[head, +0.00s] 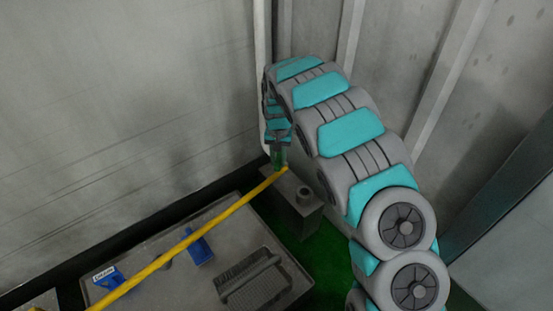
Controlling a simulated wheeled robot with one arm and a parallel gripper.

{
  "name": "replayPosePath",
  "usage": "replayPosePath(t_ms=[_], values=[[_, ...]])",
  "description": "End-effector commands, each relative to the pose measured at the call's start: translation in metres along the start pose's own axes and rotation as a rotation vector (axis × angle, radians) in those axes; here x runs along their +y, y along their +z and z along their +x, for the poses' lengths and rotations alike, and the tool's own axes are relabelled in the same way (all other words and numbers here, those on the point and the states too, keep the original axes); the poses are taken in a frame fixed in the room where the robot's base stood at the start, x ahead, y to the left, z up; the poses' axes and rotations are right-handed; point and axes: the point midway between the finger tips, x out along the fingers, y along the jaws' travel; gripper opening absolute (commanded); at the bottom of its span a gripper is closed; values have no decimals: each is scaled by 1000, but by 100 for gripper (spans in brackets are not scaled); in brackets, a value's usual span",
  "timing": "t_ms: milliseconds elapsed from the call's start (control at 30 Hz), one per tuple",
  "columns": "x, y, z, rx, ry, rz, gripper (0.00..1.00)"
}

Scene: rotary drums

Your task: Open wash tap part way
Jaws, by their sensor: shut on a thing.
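My gripper (279,148) is at the far end of my arm, pointing down beside the pale upright in the back corner.
A grey box with a round stub (304,196) stands right of the gripper. A grey tray-like top (232,226) carries a dark ribbed block (255,280), a blue piece (200,250) and a labelled blue piece (109,279). Walls (120,90) close in behind; green floor (325,251) shows.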

Motion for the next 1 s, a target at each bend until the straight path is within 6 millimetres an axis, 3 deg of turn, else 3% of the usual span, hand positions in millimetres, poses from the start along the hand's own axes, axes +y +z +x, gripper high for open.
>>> replayPosePath(t_ms=[400, 433, 667, 1000], values=[[0, -2, -1, 5, -1, -6, 0], [0, -2, -1, 5, -1, -6, 30], [0, -1, 0, 3, -1, -6, 56], [0, -1, -2, 2, -1, -6, 57]])
